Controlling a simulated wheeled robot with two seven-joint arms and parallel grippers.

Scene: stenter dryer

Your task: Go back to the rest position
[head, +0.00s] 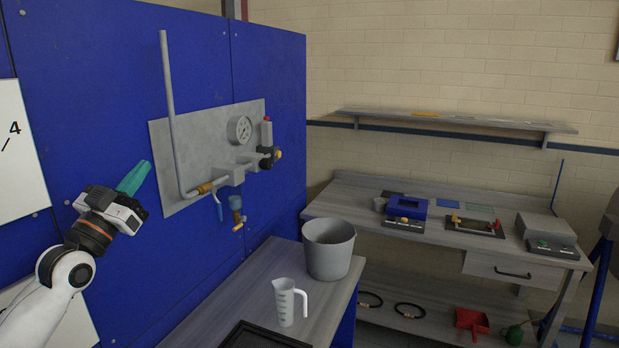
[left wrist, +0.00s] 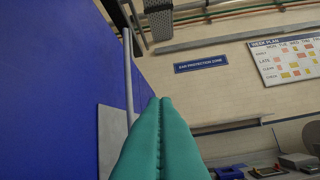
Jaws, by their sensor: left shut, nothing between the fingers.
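My left gripper (head: 133,178) has teal fingers and is raised in front of the blue panel at the left of the head view. In the left wrist view the two teal fingers (left wrist: 162,140) lie pressed together, with nothing between them. The gripper is apart from the grey plate (head: 168,140) with its pipe and gauge, which is to its right. My right gripper is not in either view.
A grey bucket (head: 328,250) and a white measuring jug (head: 287,302) stand on the near bench, beside a black tray (head: 262,335). A vertical pipe (head: 171,110) rises in front of the blue panel (head: 90,60). A workbench (head: 350,196) with instruments stands by the back wall.

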